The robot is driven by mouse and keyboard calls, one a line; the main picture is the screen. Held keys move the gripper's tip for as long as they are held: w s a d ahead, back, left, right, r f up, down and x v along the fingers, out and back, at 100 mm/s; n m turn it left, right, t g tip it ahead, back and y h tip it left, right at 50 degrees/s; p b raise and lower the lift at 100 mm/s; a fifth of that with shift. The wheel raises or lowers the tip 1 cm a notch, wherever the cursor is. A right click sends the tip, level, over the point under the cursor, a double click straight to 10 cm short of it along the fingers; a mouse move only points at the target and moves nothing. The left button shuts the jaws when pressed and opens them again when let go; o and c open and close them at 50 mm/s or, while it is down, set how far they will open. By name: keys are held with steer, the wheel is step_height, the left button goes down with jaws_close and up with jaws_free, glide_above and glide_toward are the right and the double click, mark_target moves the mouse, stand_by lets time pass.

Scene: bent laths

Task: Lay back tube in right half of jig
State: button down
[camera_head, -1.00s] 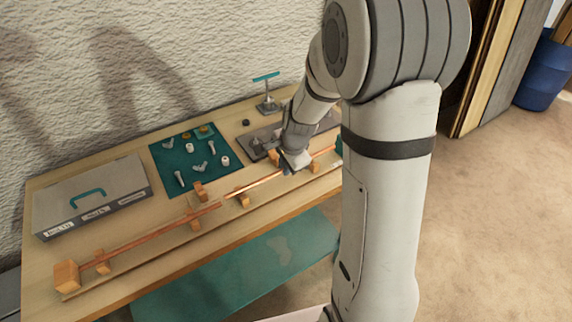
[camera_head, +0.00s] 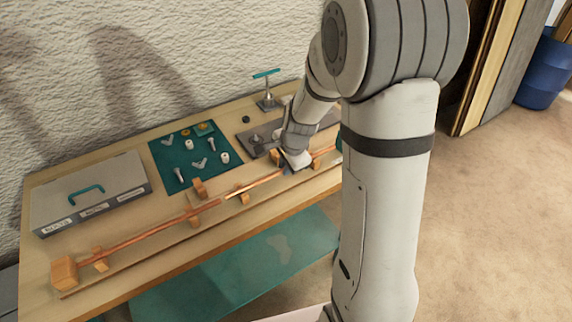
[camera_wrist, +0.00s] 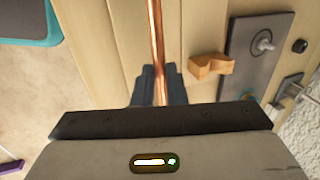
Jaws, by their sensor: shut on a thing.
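My gripper (camera_head: 292,169) is shut on a copper tube (camera_head: 256,184) above the right half of the jig. In the wrist view the tube (camera_wrist: 155,35) runs lengthwise between the dark fingers (camera_wrist: 159,88). The tube lines up with the jig's row of wooden blocks (camera_head: 244,197); whether it touches their notches, I cannot tell. Its far right part is hidden behind my arm. Another copper tube (camera_head: 150,236) lies in the left half of the jig, running from the end block (camera_head: 64,271) to near the held tube's left end.
A grey case (camera_head: 88,192) stands at the bench's left. A teal mat (camera_head: 206,172) with small fittings lies behind the jig. A grey plate (camera_head: 258,140) and a teal-handled clamp (camera_head: 267,92) are at the back right. A wooden block (camera_wrist: 211,66) shows beside the tube.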

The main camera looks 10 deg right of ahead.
steer(key=c, duration=1.4)
jaws_free()
steer(key=shift+r, duration=0.15)
step_height(320, 180, up, 7)
steer(key=p, duration=0.6)
